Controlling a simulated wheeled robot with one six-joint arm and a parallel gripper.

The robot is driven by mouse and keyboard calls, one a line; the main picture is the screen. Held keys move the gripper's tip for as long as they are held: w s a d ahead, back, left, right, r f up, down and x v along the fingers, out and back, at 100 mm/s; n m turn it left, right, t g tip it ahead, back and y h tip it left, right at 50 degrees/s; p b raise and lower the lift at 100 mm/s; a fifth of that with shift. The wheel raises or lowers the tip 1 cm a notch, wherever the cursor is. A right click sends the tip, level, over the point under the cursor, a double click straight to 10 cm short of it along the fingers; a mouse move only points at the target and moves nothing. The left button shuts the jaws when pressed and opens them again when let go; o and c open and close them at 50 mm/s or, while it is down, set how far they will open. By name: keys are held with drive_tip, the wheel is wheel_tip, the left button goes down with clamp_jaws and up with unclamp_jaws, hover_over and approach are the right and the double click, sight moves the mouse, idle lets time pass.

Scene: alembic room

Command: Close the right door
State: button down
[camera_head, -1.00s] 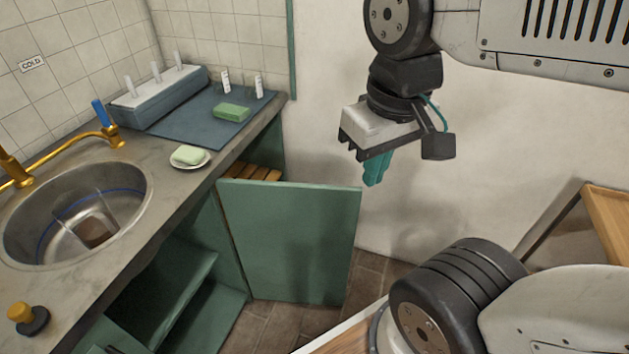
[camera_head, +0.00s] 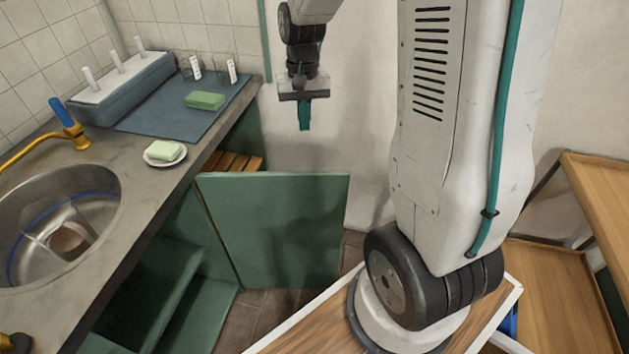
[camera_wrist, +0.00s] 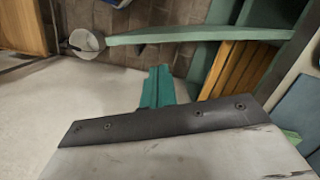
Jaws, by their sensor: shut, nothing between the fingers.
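The right door (camera_head: 275,228) is a green cabinet panel standing open, swung out from the counter front over the floor. In the wrist view its top edge (camera_wrist: 200,34) runs as a thin green strip across the upper part. My gripper (camera_head: 304,116) hangs fingers down beyond the door, near the back wall and right of the counter's end. Its teal fingers (camera_wrist: 157,88) are shut and empty, apart from the door. The cabinet opening by the door shows wooden slats (camera_head: 236,161) inside.
The counter (camera_head: 150,190) holds a sink (camera_head: 60,225), a soap dish (camera_head: 166,158), a blue mat with a green sponge (camera_head: 204,100), and a rack (camera_head: 120,85). A wooden shelf unit (camera_head: 560,300) stands at the right. Bare wall lies behind my gripper.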

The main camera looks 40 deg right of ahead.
drive_tip(key=w+d+f+m, duration=0.1)
drive_tip(key=w+d+f, duration=0.15)
drive_tip(key=f, duration=0.35)
drive_tip(key=w+d+f+m, duration=0.1)
drive_tip(key=d+f, duration=0.2)
drive_tip(key=f, duration=0.2)
drive_tip(key=shift+g+y, duration=0.3)
drive_tip(key=shift+g, duration=0.1)
drive_tip(key=s+a+f, duration=0.1)
drive_tip(key=f, duration=0.2)
drive_tip(key=s+a+f, duration=0.1)
drive_tip(key=s+f, duration=0.1)
drive_tip(key=f, duration=0.1)
drive_tip(key=s+a+f, duration=0.1)
drive_tip(key=s+f, duration=0.1)
drive_tip(key=f, duration=0.2)
drive_tip(key=shift+a+f, duration=0.1)
drive_tip(key=shift+a, duration=0.2)
drive_tip(key=shift+s+a, duration=0.1)
